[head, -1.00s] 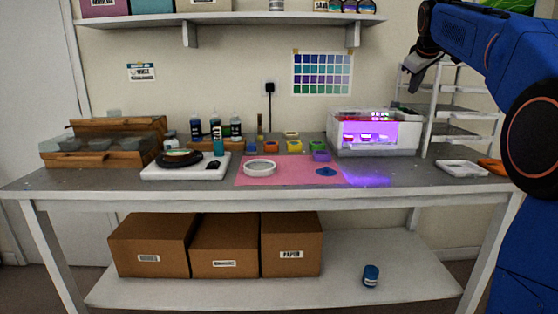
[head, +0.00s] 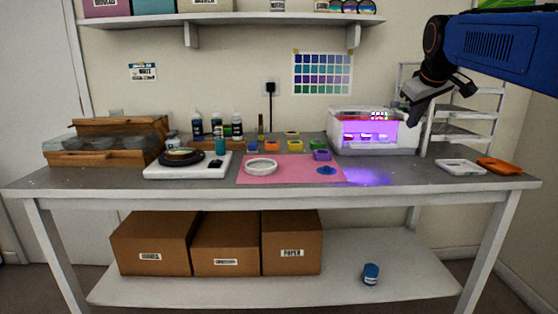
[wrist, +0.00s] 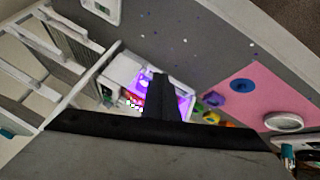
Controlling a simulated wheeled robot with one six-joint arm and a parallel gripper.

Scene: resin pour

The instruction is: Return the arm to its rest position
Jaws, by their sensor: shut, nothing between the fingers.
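My gripper (head: 411,119) hangs from my blue arm at the upper right in the head view, in front of the white rack and beside the lit curing box. It is above the bench and touches nothing that I can see. In the wrist view my gripper (wrist: 160,82) shows as a dark narrow shape with its fingers together and nothing held. Part of the rack is hidden behind it in the head view.
The curing box (head: 345,116) glows purple. The white rack (head: 487,104) stands right of it. The wall shelf (head: 230,19) is overhead.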

